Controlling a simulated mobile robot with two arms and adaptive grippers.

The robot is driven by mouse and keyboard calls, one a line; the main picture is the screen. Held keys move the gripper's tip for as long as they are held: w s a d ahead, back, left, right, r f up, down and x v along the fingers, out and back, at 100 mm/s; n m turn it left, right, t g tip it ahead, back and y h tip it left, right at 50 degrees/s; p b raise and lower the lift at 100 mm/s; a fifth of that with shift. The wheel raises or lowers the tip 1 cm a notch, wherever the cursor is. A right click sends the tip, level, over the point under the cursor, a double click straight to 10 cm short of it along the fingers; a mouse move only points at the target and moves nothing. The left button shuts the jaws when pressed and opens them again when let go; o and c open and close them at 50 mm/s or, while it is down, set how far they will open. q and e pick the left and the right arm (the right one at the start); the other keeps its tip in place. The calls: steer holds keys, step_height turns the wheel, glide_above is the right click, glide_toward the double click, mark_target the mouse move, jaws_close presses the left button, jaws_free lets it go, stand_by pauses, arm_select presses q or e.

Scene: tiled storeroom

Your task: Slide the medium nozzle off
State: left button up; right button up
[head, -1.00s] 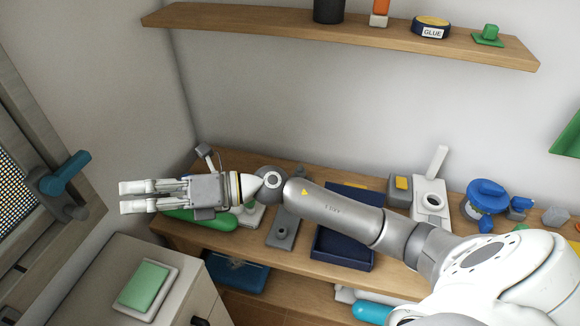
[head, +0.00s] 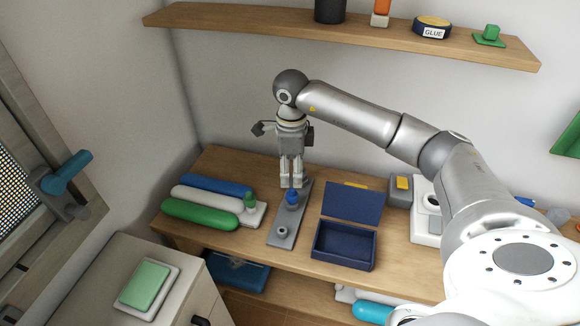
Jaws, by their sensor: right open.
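My right gripper (head: 291,184) points down over the grey plate (head: 276,241) on the bench. Its two fingers are apart, with their tips just behind and above a small blue nozzle-like piece (head: 292,199). I cannot tell whether they touch it. The blue piece stands upright towards the back of the plate. A round grey fitting (head: 282,231) sits nearer the plate's front with nothing on it. Which piece is the medium nozzle is not clear. My left gripper is not in view.
Blue, white and green (head: 199,214) tubes lie at the bench's left. An open navy box (head: 343,244) stands close right of the plate, its lid raised. A shelf (head: 340,35) runs above. A cabinet (head: 112,259) with a green pad is at lower left.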

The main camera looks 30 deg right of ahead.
mark_target(291, 190)
step_height(291, 190, down, 10)
steer(key=shift+a+p, duration=0.1)
steer(key=shift+p, duration=0.7)
steer(key=c, duration=1.1)
steer(key=shift+r+p, duration=1.45)
steer(key=shift+r, duration=0.9)
